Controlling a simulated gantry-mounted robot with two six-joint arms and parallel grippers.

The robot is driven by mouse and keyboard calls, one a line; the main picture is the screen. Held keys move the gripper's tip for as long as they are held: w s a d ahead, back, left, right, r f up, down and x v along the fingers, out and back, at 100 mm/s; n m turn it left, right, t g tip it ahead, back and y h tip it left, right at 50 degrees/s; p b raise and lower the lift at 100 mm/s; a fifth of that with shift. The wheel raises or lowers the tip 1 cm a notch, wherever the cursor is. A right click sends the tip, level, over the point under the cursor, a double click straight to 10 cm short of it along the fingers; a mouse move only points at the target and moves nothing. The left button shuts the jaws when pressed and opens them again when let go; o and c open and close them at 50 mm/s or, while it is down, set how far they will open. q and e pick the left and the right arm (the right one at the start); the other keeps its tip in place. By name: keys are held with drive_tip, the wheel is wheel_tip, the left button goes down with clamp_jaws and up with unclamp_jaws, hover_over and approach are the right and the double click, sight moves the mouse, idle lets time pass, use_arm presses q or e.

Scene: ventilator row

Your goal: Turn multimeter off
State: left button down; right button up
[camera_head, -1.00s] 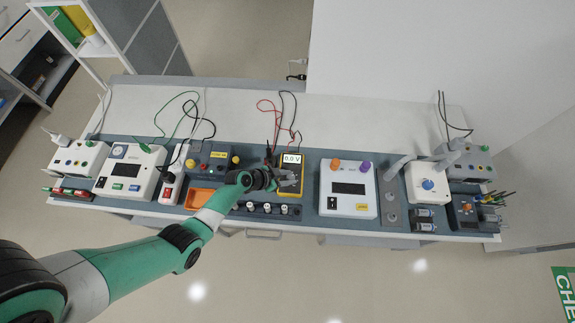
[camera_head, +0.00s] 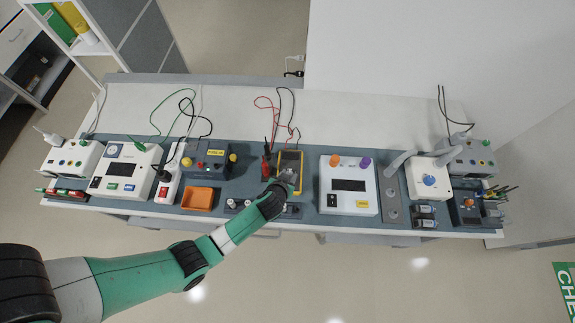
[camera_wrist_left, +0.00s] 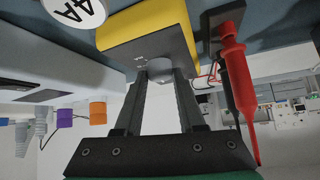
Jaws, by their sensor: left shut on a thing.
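The yellow multimeter (camera_head: 291,158) stands on the grey bench mat in the middle of the bench. Its screen looks blank grey, with no digits visible. In the wrist view, its yellow body (camera_wrist_left: 150,28) and dark face are at the top. A round grey dial (camera_wrist_left: 160,69) sticks out of that face. My left gripper (camera_wrist_left: 160,76) has its two fingertips closed on the dial's sides. In the head view, the left gripper (camera_head: 286,180) is at the multimeter's lower front, and my wrist hides part of it. The dial's pointer mark cannot be read.
Red and black probes (camera_head: 266,166) stand just left of the multimeter; the red probe (camera_wrist_left: 237,75) is close beside my gripper. A white device (camera_head: 348,187) stands to the right, an orange tray (camera_head: 198,198) to the left. Red and black leads run behind.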

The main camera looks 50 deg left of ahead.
use_arm(q)
drive_tip(key=shift+f+n+g+y+b, duration=0.1)
drive_tip(key=shift+n+g+y+b, duration=0.25)
drive_tip(key=shift+n+b, duration=0.35)
drive_tip(key=c, duration=0.6)
unclamp_jaws()
drive_tip(key=shift+c, duration=0.2)
drive_tip(key=shift+o, duration=0.6)
